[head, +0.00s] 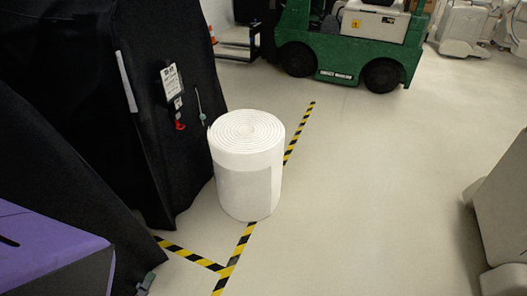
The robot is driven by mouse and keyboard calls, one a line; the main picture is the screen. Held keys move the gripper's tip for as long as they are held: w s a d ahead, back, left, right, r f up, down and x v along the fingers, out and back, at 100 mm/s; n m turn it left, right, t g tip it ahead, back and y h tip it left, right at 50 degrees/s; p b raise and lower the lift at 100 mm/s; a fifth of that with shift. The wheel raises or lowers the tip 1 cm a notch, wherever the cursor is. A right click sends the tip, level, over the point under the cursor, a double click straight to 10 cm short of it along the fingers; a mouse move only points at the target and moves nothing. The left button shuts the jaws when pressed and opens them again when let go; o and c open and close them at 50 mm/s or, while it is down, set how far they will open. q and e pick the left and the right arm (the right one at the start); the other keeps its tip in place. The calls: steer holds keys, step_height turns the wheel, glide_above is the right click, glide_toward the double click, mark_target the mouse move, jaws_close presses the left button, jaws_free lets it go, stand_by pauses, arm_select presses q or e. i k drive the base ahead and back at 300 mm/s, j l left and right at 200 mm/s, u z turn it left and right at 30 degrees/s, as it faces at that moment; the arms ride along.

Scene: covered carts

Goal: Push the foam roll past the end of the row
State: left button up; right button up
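The foam roll (247,165) is a white upright cylinder with a spiral top, standing on the floor in the head view. A squarish, slightly greyer patch shows on its side. It stands over a yellow-and-black floor line (239,247), close beside the black-covered cart (165,130) at the left; I cannot tell whether they touch. The row of covered carts runs along the left side of the picture. Neither of my grippers shows in this view.
A purple-and-black object (45,250) is at the lower left. A grey object (503,210) is at the right edge. The floor right of the roll is clear.

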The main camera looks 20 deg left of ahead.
mark_target(246, 147)
steer(key=i+j, duration=0.35)
steer(key=j, duration=0.15)
steer(key=i+j, duration=0.3)
steer(key=j, duration=0.2)
steer(key=i+j, duration=0.35)
steer(key=j, duration=0.2)
steer(key=i+j, duration=0.3)
steer(key=j, duration=0.2)
steer(key=u, duration=0.05)
